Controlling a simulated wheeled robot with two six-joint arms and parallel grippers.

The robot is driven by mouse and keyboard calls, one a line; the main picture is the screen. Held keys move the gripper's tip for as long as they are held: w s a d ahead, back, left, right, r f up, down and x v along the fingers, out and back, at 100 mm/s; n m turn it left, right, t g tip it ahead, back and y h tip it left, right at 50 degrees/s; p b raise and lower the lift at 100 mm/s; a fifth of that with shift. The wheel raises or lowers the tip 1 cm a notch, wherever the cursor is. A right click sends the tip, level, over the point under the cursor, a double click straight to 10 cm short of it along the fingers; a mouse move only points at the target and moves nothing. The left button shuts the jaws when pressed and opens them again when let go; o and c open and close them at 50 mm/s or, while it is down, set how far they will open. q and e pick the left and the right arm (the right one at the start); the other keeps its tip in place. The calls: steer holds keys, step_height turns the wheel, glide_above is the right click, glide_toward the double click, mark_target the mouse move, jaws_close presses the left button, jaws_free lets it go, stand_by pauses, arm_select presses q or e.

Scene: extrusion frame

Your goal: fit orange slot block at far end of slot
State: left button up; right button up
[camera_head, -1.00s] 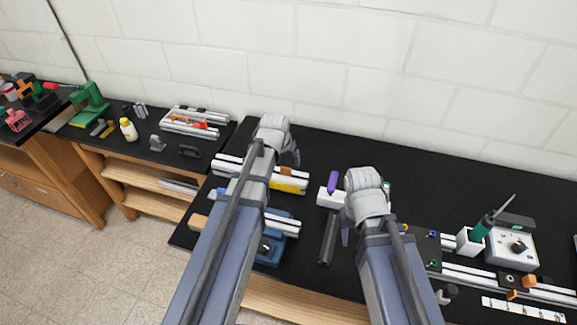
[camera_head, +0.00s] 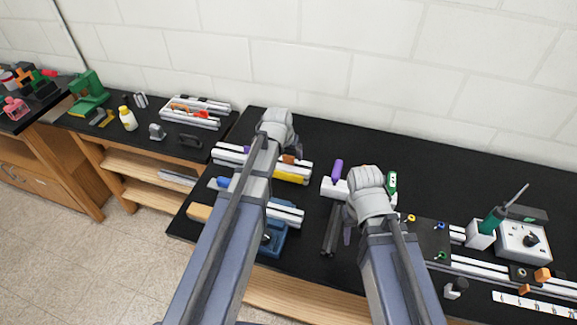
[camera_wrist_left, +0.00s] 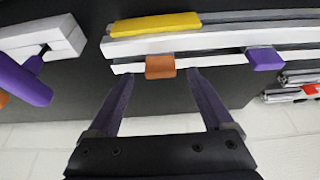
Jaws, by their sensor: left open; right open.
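The orange slot block (camera_wrist_left: 160,66) sits at the edge of a silver extrusion (camera_wrist_left: 215,40) in the left wrist view. It also shows in the head view (camera_head: 288,159), partly hidden by my left arm. My left gripper (camera_wrist_left: 160,78) is open; its two purple fingers point at the extrusion, one on each side of the orange block, with gaps between. A purple block (camera_wrist_left: 265,58) sits further right along the same extrusion. My right gripper (camera_head: 349,235) is open and empty over the black table, beside a dark bar; its fingers are mostly hidden by its wrist.
A yellow piece (camera_wrist_left: 155,24) lies along the extrusion. A white block with a purple handle (camera_head: 337,172) stands between my arms. A blue vise-like fixture (camera_head: 272,240) is under my left forearm. A green screwdriver in a white holder (camera_head: 481,234) stands at the right.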

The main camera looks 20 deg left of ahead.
mark_target(288, 161)
arm_select(q)
steer(key=b+x, duration=0.1)
steer(key=x, duration=0.1)
steer(key=shift+w+f+b, duration=0.1)
steer(key=shift+f+b, duration=0.25)
steer(key=shift+f, duration=0.05)
arm_select(e)
step_height(288, 161, down, 3)
steer(key=shift+r, duration=0.25)
arm_select(q)
steer(key=shift+r, duration=0.1)
steer(key=shift+c, duration=0.3)
jaws_close()
